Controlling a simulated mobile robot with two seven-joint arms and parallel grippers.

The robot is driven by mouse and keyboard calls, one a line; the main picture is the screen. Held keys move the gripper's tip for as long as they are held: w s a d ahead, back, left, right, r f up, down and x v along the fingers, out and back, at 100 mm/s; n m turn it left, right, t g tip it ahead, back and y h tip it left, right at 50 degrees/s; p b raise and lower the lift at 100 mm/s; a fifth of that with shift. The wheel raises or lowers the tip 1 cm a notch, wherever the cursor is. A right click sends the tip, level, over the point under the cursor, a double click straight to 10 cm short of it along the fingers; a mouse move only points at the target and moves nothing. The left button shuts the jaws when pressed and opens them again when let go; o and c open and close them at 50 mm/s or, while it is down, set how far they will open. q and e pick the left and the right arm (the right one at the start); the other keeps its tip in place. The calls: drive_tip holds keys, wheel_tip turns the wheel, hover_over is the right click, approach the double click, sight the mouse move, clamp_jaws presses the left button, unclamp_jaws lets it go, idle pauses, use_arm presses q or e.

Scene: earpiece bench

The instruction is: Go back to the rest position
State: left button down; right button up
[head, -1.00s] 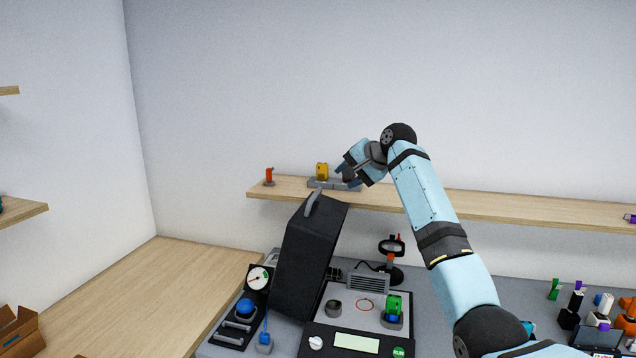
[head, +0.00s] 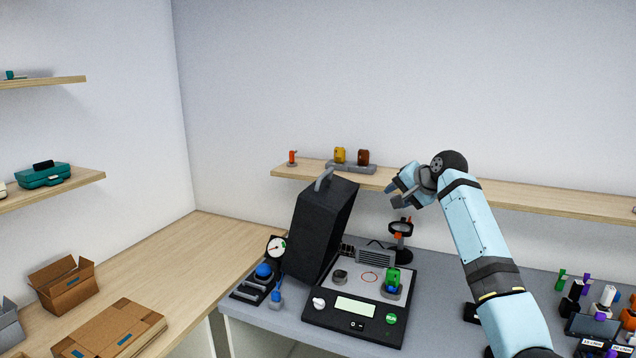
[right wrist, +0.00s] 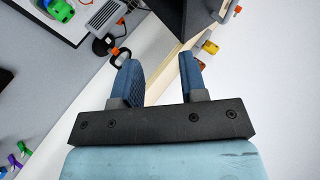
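My right gripper (head: 395,195) is raised in front of the wall shelf, above the back of the grey bench. In the right wrist view its two blue fingers (right wrist: 160,82) stand apart with nothing between them. My left gripper is in neither view. On the bench stands a test device (head: 354,318) with its black lid (head: 322,228) raised. A green earpiece piece (head: 393,277) sits at the right of its plate, and it also shows in the right wrist view (right wrist: 60,10).
The wall shelf (head: 540,200) holds an orange piece (head: 292,157), a yellow piece (head: 340,155) and a brown piece (head: 363,157). A magnifier (head: 401,230) stands behind the device. Several coloured parts lie at the right. Cardboard boxes (head: 68,290) sit on the left wooden table, otherwise largely clear.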

drive_tip(key=s+f+n+h, duration=0.1)
drive_tip(key=s+f, duration=0.3)
drive_tip(key=f, duration=0.5)
drive_tip(key=s+d+f, duration=0.1)
drive_tip(key=s+f, duration=0.3)
drive_tip(key=f, duration=0.6)
drive_tip(key=s+f+n+h, duration=0.1)
drive_tip(key=s+f, duration=0.3)
drive_tip(key=f, duration=0.5)
drive_tip(key=s+f+n+t+h, duration=0.1)
drive_tip(key=s+f+n, duration=0.2)
drive_tip(key=s+f, duration=1.15)
drive_tip(key=s+a+f+n+t, duration=0.1)
drive_tip(key=s+n, duration=0.3)
drive_tip(key=s, duration=2.3)
drive_tip(key=shift+a+p, duration=0.3)
drive_tip(key=shift+p, duration=0.05)
